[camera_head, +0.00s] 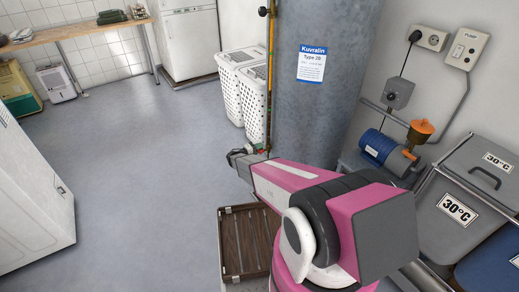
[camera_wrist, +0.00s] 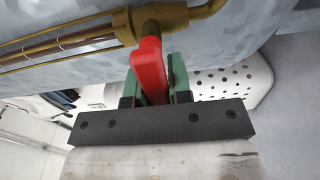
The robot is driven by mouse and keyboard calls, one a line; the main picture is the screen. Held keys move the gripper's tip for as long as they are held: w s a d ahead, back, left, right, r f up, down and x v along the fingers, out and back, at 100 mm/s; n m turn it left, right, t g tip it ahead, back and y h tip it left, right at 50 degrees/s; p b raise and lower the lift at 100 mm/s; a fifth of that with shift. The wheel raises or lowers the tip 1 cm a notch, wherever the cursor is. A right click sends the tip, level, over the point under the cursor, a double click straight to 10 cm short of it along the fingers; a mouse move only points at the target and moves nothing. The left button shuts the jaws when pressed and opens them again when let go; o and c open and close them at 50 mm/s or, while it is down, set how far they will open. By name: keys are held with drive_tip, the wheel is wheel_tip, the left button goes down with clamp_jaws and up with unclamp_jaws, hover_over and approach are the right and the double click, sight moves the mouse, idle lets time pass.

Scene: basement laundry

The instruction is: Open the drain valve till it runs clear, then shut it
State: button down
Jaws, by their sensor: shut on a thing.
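The drain valve has a red lever (camera_wrist: 149,66), which hangs from a brass fitting (camera_wrist: 185,16) on the underside of the pipework in the wrist view. My gripper (camera_wrist: 155,82) is shut on the red lever, with its green fingers on either side of it. In the head view, my gripper (camera_head: 243,153) is at the foot of the grey tank (camera_head: 318,95), on its left side; my arm partly hides the spot. The lever's exact angle to the pipe is hard to tell. No running water shows.
White laundry baskets (camera_head: 240,75) stand behind the tank. A blue pump (camera_head: 384,150) and grey bins (camera_head: 465,190) are at the right. Open floor (camera_head: 150,130) lies to the left.

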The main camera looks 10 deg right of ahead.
drive_tip(key=c, duration=1)
unclamp_jaws()
drive_tip(key=shift+c, duration=0.2)
drive_tip(key=shift+a, duration=0.1)
drive_tip(key=v, duration=1)
drive_tip(key=shift+s+a, duration=0.2)
drive_tip(key=shift+a, duration=0.1)
drive_tip(key=shift+d, duration=0.1)
